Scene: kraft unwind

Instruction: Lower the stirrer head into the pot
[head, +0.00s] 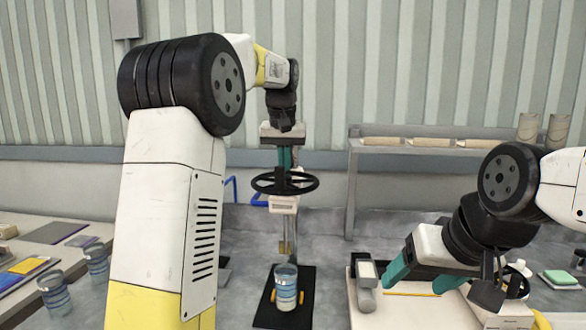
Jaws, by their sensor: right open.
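A stirrer stand rises at the centre, with a black handwheel (262,188) lying flat on it and a pale stirrer head (284,204) just below. A glass-like pot with blue bands (286,291) stands upright on the stand's black base (268,314), below the head. My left gripper (285,164) points down with its teal fingers at the middle of the handwheel; whether they grip its hub is too small to tell. My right gripper (414,286) is open above the pale board at the right, away from the stand.
Similar banded cups (54,295) stand at the left near a yellow item (27,265). A shelf (400,149) with rolls is behind. My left arm hides part of the left table.

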